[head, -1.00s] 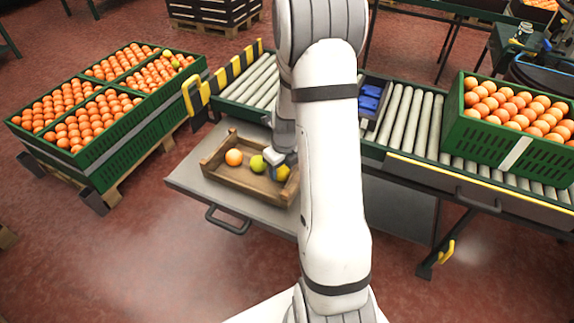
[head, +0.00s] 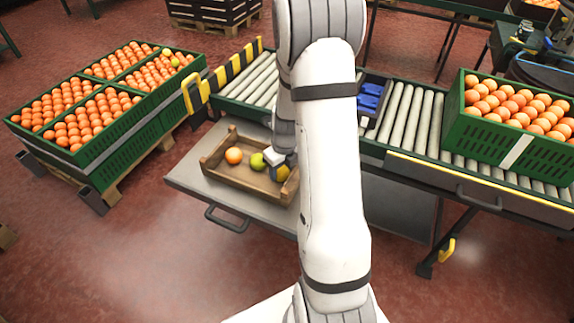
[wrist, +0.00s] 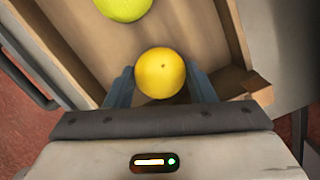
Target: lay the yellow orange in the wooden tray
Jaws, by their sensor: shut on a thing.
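The yellow orange (wrist: 160,73) is between the two fingers of my gripper (wrist: 161,88) in the wrist view, and my gripper is shut on it. In the head view the yellow orange (head: 282,173) is at the right end of the wooden tray (head: 238,186), partly covered by a finger. The tray's floor and walls also show in the wrist view. I cannot tell whether the orange touches the tray floor. A green fruit (head: 258,161) and an orange fruit (head: 234,155) lie in the tray to the left of my gripper.
The tray stands on a grey metal table (head: 190,184) beside a roller conveyor (head: 408,115). A green crate of oranges (head: 510,150) stands on the conveyor at right. Green crates of oranges (head: 140,120) stand on a pallet at left. My arm hides the middle of the head view.

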